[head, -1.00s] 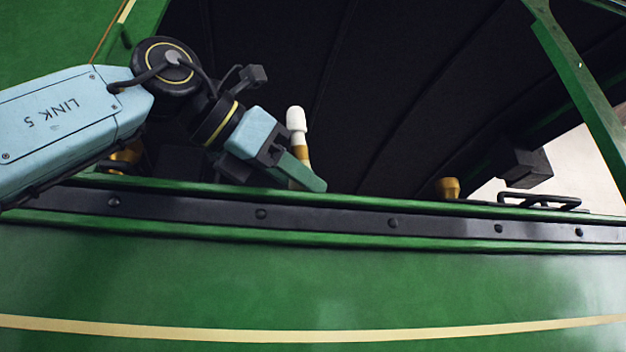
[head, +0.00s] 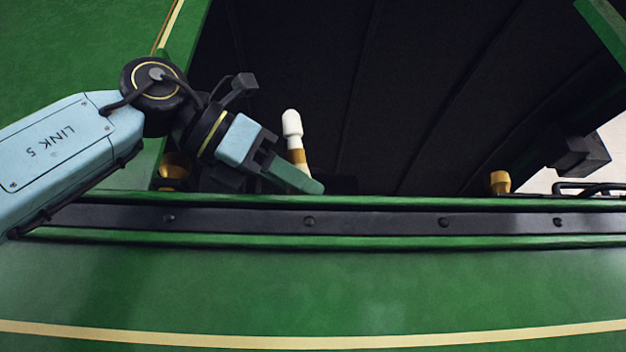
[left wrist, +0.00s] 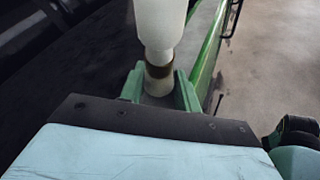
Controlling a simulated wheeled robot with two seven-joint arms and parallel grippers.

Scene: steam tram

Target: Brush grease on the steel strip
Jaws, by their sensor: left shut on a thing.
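The steel strip (head: 380,222) is a dark riveted band running left to right between two green ledges in the head view. My left gripper (head: 305,182) has green fingers and is just above and behind the strip. It is shut on a brush (head: 292,124) with a rounded white end and a brown band. The brush stands nearly upright, tilted a little left at its top. Its lower end is hidden behind the finger and ledge. In the left wrist view the brush (left wrist: 160,25) stands between the two fingers. My right gripper is not in view.
A green panel (head: 300,285) with a cream line lies below the strip. A dark opening (head: 420,90) lies behind it. A brass fitting (head: 500,182), a dark block (head: 582,155) and black rails (head: 592,188) are at the right. The strip right of my gripper is clear.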

